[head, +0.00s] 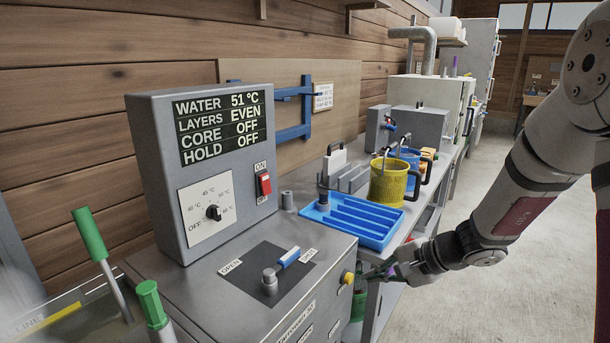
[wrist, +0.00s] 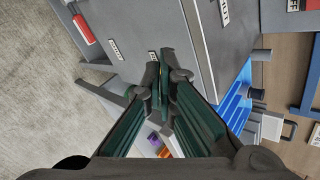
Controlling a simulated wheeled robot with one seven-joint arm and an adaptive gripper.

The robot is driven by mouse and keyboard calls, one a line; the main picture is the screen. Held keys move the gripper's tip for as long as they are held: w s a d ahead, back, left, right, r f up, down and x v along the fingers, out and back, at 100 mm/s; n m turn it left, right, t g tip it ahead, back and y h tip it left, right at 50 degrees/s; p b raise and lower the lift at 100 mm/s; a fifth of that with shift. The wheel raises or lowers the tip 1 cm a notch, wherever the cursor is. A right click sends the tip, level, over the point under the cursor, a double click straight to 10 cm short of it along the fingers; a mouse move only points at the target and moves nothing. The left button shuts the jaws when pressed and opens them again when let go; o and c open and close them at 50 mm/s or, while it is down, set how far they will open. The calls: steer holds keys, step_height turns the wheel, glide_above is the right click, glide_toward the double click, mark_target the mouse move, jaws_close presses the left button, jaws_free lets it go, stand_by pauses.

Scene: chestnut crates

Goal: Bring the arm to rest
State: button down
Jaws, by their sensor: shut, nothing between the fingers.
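My gripper (head: 374,274) is at the lower right in the head view, at the end of my arm, which reaches in from the right edge. It is beside the right side of the grey machine (head: 215,280), close to a yellow knob (head: 348,278); I cannot tell whether it touches anything. In the wrist view my gripper (wrist: 162,84) has its dark green fingers shut together with nothing between them. The machine also shows behind the fingertips in the wrist view (wrist: 160,25).
A display box (head: 160,205) reads water 51 °C, layers even, core off, hold off. A blue tray (head: 352,222), a yellow basket (head: 388,184) and a blue basket (head: 408,160) stand on the bench behind. Green-handled levers (head: 90,235) rise at left. The floor (head: 480,270) at right is clear.

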steer(key=s+a+r+n+g+h, duration=0.1)
steer(key=s+a+r+n+g, duration=0.2)
steer(key=s+r, duration=0.45)
steer(key=s+a+r+n+g, duration=0.1)
steer(key=s+a+r+n, duration=0.3)
steer(key=s, duration=0.7)
steer(key=s+d+r+n+h, duration=0.1)
steer(key=s+d+n+h, duration=0.15)
steer(key=s+d, duration=0.45)
steer(key=s+d+r+n+h, duration=0.2)
steer(key=s+h, duration=0.2)
steer(key=s, duration=0.7)
step_height(320, 180, up, 14)
steer(key=t+p, duration=0.2)
steer(key=p, duration=1)
steer(key=shift+d+t, duration=0.3)
steer(key=shift+d, duration=0.05)
